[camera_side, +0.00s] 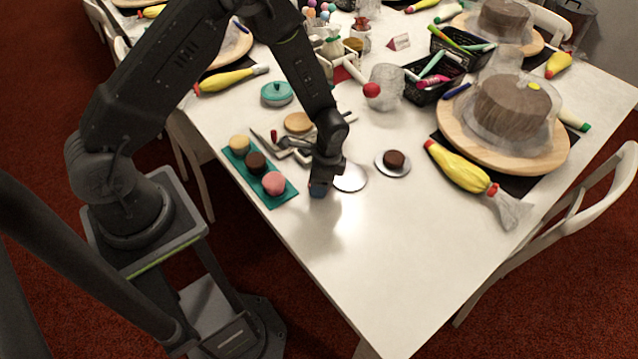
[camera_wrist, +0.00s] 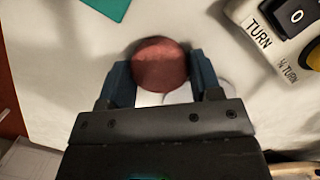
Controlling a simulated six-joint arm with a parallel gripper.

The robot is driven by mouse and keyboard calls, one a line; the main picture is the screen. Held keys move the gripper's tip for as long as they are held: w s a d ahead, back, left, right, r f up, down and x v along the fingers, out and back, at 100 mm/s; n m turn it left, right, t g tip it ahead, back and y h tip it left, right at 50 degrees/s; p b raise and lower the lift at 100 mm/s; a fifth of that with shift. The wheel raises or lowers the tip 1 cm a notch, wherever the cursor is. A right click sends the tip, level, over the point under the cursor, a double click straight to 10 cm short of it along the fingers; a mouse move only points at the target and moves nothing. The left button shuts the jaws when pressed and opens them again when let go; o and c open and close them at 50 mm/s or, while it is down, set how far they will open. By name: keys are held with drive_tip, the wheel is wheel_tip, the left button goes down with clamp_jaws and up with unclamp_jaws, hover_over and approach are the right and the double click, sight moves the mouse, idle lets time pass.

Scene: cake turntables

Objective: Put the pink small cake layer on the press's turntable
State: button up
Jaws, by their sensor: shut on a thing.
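My gripper (camera_side: 320,188) is low over the table, between the green mat and a pale round disc. In the wrist view its two blue fingers (camera_wrist: 160,70) are shut on the sides of a round, dull reddish-pink small cake layer (camera_wrist: 160,62). In the side view the gripper hides this layer. The pale disc (camera_side: 352,180), which looks like a turntable, is just right of the gripper and partly covered by it. Whether the held layer touches anything below cannot be told. Another pink layer (camera_side: 273,183) sits on the green mat.
The green mat (camera_side: 284,198) also bears a dark brown and a yellow layer. A brown layer (camera_side: 395,159) sits on a second disc to the right. A control box marked TURN (camera_wrist: 270,35) is at the upper right of the wrist view. The front table is clear.

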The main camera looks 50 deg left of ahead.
drive_tip(key=c, duration=0.3)
drive_tip(key=shift+c, duration=0.2)
drive_tip(key=shift+r, duration=0.55)
wheel_tip(320, 180, up, 3)
drive_tip(key=shift+w+f, duration=0.1)
drive_tip(key=shift+f, duration=0.05)
drive_tip(key=s+a+r, duration=0.5)
drive_tip(key=a+r, duration=0.2)
drive_tip(key=a, duration=0.3)
drive_tip(key=w+d+r+n+h, duration=0.1)
drive_tip(key=w+d+r+n, duration=0.1)
drive_tip(key=w+d+n, duration=0.55)
drive_tip(key=n+h, duration=0.1)
drive_tip(key=n, duration=0.5)
hover_over(298, 123)
drive_tip(key=f, duration=0.2)
drive_tip(key=shift+w+f, duration=0.15)
drive_tip(key=shift+f, duration=1.4)
drive_tip(key=shift+w+f, duration=0.1)
drive_tip(key=shift+f, duration=1.45)
drive_tip(key=shift+f, duration=0.35)
